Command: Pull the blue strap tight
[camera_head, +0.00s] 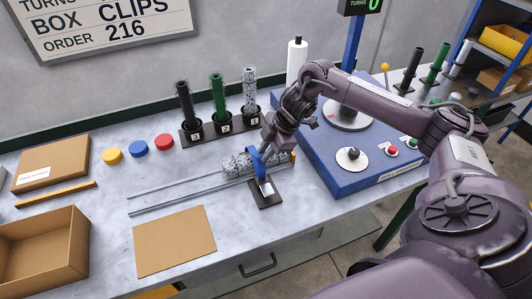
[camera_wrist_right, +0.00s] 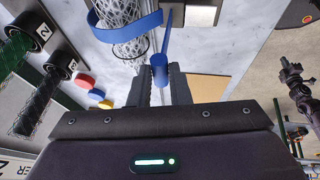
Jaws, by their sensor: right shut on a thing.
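The blue strap (camera_head: 259,163) loops around a rolled-up chainlink mesh (camera_head: 236,163) lying on the bench. In the right wrist view the strap (camera_wrist_right: 125,34) curves around the mesh roll (camera_wrist_right: 122,12), with visible slack at its left side. My right gripper (camera_head: 267,143) is just above the strap, over the roll's right part. In the right wrist view its fingers (camera_wrist_right: 161,82) are shut on the blue end piece of the strap. A dark stand with a white label (camera_head: 265,191) sits in front of the strap. My left gripper is not in view.
Two thin rails (camera_head: 165,202) run left from the roll. A blue machine (camera_head: 345,178) with a knob and buttons stands close on the right. Tubes in dark cups (camera_head: 222,125) stand behind. A cardboard sheet (camera_head: 174,241) and an open box (camera_head: 45,250) lie front left.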

